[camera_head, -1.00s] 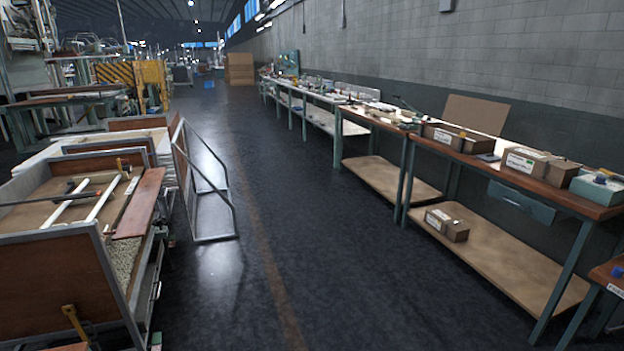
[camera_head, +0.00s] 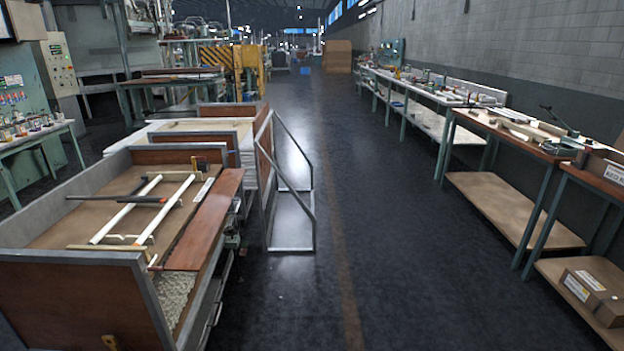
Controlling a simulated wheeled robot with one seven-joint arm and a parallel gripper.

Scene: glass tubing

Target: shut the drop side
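A cart (camera_head: 150,262) with a wood-panelled, grey metal-framed tray stands at the left. Its near end panel (camera_head: 85,305) and far end panel are upright. A long reddish-brown board (camera_head: 206,222) lies along its right edge, over pale granular material (camera_head: 178,290); I cannot tell whether this board is the drop side. White tubes (camera_head: 127,208) and dark-handled tools (camera_head: 115,198) lie in the tray. Behind it, a grey metal frame (camera_head: 314,205) stands out into the aisle from a second cart; it may instead be the drop side. My gripper is not in view.
The dark aisle floor (camera_head: 400,270) is clear right of the carts. Workbenches (camera_head: 510,140) line the right wall, with a cardboard box (camera_head: 596,292) on a lower shelf. A control cabinet (camera_head: 60,70) and a bench (camera_head: 30,135) stand at the left.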

